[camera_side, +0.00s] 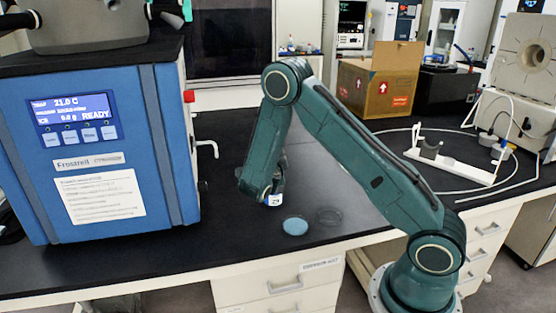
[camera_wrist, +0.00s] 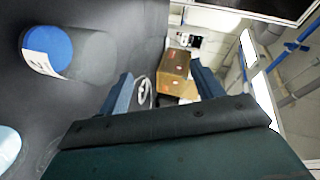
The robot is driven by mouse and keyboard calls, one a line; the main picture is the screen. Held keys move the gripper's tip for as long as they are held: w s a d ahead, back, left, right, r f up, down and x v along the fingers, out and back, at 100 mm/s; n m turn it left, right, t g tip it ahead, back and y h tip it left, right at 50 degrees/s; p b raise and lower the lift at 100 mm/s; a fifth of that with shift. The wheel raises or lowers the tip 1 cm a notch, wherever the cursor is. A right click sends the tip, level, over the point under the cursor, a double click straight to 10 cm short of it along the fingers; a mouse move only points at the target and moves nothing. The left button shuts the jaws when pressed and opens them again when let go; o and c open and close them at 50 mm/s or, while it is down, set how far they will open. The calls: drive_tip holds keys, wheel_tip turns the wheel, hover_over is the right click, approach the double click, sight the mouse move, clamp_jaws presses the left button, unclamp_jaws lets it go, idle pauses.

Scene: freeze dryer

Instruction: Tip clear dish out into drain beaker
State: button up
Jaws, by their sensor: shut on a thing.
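The drain beaker, clear with blue in its lower part and a white label, shows at left in the wrist view (camera_wrist: 48,50). In the side view its label (camera_side: 275,200) shows just beside my gripper (camera_side: 265,190). In the wrist view my gripper (camera_wrist: 163,70) is rolled sideways, its fingers apart with a gap between them. The gripper is shut on a see-through thing, apparently the clear dish; its outline and contents are hard to make out. The beaker lies to the left of the fingertips in the wrist view. I cannot tell whether anything is pouring.
A pale blue dish (camera_side: 295,226) lies on the dark bench, with a faint clear round outline (camera_side: 328,215) beside it. The blue freeze dryer (camera_side: 110,150) stands at left. A white stand (camera_side: 455,160), a looped tube and a cardboard box (camera_side: 378,80) occupy the back right.

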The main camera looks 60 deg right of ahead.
drive_tip(key=y, duration=0.1)
drive_tip(key=d+g+y, duration=0.1)
drive_tip(key=y, duration=0.1)
drive_tip(key=shift+m, duration=0.4)
drive_tip(key=shift+d+y+p, duration=0.3)
idle(0.7)
drive_tip(key=shift+d+m+g+y+p, duration=0.4)
drive_tip(key=shift+y+p, duration=0.05)
drive_tip(key=shift+y, duration=0.45)
drive_tip(key=d+f+m+y+p, duration=0.1)
drive_tip(key=d+f+y+p, duration=0.1)
drive_tip(key=d+y, duration=0.3)
drive_tip(key=w+d+f+m+g+y+p, duration=0.1)
drive_tip(key=d+f+y+p, duration=0.1)
drive_tip(key=d+y+p, duration=0.2)
drive_tip(key=shift+w+d+f+y, duration=0.15)
drive_tip(key=shift+d+f+y, duration=0.3)
drive_tip(key=shift+y, duration=0.35)
idle(0.4)
